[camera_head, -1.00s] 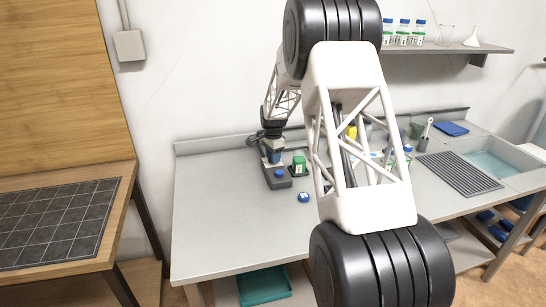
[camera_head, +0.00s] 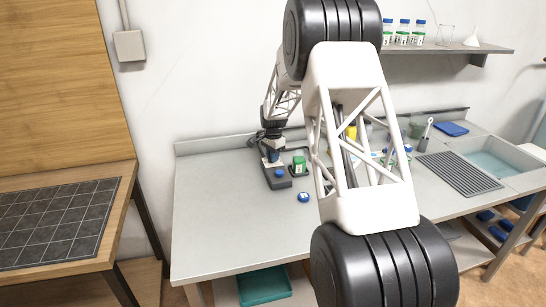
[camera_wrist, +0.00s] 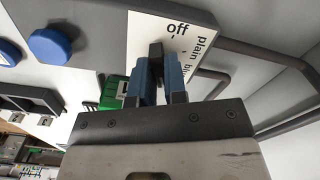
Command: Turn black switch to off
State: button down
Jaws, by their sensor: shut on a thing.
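The black switch (camera_wrist: 156,52) sits on a white label panel (camera_wrist: 152,27) in the wrist view. The word "off" is printed just up and right of it, with "plain" and a partly hidden word further right. My gripper (camera_wrist: 158,72) is shut on the switch, with a blue finger on either side. The fingers hide the switch's lower part, and I cannot tell exactly which mark it points to. In the head view, my gripper (camera_head: 272,154) reaches down to the small grey device (camera_head: 278,183) on the bench; the switch is hidden there.
A blue knob (camera_wrist: 50,46) is beside the label panel. In the head view, a green-labelled container (camera_head: 299,163) stands right of the device, and a small blue-and-white item (camera_head: 304,197) lies in front. The bench's left front is clear.

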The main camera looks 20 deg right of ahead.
jog(key=n, duration=1)
jog(key=shift+n, duration=0.3)
jog(key=n, duration=0.3)
jog(key=shift+n, duration=0.3)
jog(key=n, duration=0.3)
jog(key=shift+n, duration=0.3)
jog(key=n, duration=0.3)
jog(key=shift+n, duration=0.4)
jog(key=n, duration=0.6)
jog(key=shift+a+n, duration=0.1)
jog(key=shift+n, duration=0.3)
jog(key=c, duration=1.2)
grip_release()
